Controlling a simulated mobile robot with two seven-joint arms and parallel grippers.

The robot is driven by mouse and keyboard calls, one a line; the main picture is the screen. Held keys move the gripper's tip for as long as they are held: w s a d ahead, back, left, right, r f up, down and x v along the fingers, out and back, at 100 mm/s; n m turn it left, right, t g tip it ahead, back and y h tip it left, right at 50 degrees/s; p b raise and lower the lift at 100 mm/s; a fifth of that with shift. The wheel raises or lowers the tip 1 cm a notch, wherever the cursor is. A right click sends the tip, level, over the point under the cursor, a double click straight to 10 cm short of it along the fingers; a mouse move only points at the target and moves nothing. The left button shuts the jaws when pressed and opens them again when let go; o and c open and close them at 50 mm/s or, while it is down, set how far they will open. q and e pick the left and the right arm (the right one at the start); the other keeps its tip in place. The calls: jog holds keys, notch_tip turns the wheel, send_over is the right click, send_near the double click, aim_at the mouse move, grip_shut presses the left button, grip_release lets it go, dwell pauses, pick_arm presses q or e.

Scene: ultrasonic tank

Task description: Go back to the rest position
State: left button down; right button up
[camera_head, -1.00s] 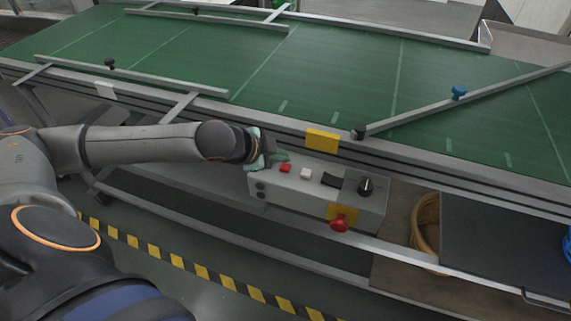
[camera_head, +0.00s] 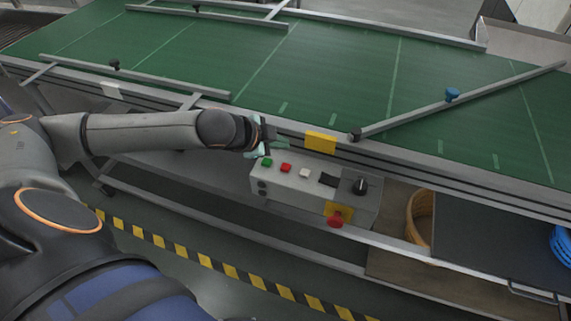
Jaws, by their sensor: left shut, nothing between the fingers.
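My left gripper (camera_head: 262,143) is shut with nothing in it. It is just above the left end of a grey control box (camera_head: 312,193), close to the green button (camera_head: 267,162); a small gap seems to show between them. The box also has a red button (camera_head: 286,167), a white button (camera_head: 304,172), a black knob (camera_head: 360,186) and a red knob on a yellow plate (camera_head: 336,221). My left arm reaches in from the left, stretched out along the conveyor's front side. My right gripper is not in view.
A green conveyor belt (camera_head: 330,75) with metal guide rails lies behind the box. A yellow plate (camera_head: 320,141) is on its front edge. A wicker basket (camera_head: 418,218), a dark board (camera_head: 490,235) and a blue coil (camera_head: 562,245) are at the right. Yellow-black tape marks the floor.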

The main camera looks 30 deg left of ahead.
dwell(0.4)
pick_arm(q)
jog(key=s+d+f+n+g+h, duration=0.1)
jog(key=s+d+f, duration=0.25)
jog(key=d, duration=0.25)
jog(key=s+d+f, duration=0.2)
jog(key=s+d, duration=0.2)
jog(key=d, duration=0.2)
jog(key=s+a+f+n+g+y, duration=0.1)
jog(key=s+f+n+g, duration=0.2)
jog(key=s, duration=0.4)
jog(key=s+a+f+n+g+y, duration=0.1)
jog(key=s+a+f+n, duration=0.1)
jog(key=s+n, duration=0.45)
jog(key=w+d+f+t, duration=0.1)
jog(key=d+f+t, duration=0.1)
jog(key=f, duration=0.4)
jog(key=w+d+f+m+t+h, duration=0.1)
jog(key=d+f+t, duration=0.1)
jog(key=f, duration=0.3)
jog(key=shift+w+d+f+t+h, duration=0.15)
jog(key=shift+w+f+t+h, duration=0.15)
jog(key=shift+t, duration=0.3)
